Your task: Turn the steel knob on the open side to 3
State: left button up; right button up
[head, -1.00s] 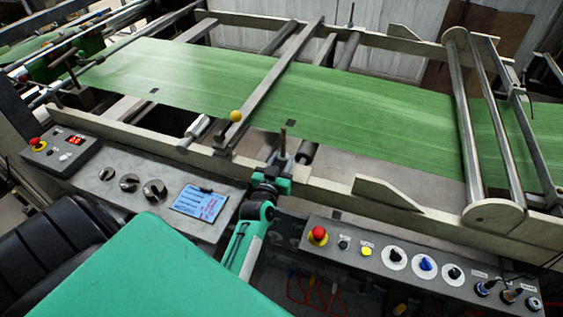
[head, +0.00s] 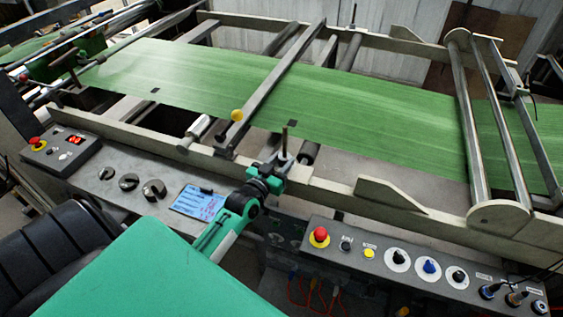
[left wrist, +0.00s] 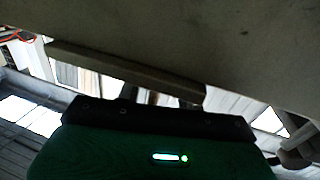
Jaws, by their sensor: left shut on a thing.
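My left gripper (head: 277,166) is at the near side rail of the machine, at the foot of a thin upright steel post (head: 284,139). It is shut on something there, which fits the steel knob. The knob itself is hidden by the gripper and wrist, so its number and pointer cannot be read. The left wrist view shows only the dark green gripper body (left wrist: 160,145) under a pale beam, with no fingertips or knob. My right gripper is in neither view.
Green woven web (head: 330,110) runs across the machine behind the rail (head: 330,195). A control panel (head: 420,268) with a red stop button (head: 320,235) and several dials stands at right. A steel shelf (head: 115,197) holds slotted discs and a blue card (head: 198,203).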

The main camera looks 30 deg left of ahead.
pick_arm(q)
jog(key=o, duration=1)
jog(key=shift+s+f, duration=0.15)
jog(key=shift+s, duration=0.35)
jog(key=s+b, duration=0.2)
jog(key=s, duration=1)
jog(key=shift+s+d+b, duration=0.15)
jog(key=shift+s+b, duration=0.2)
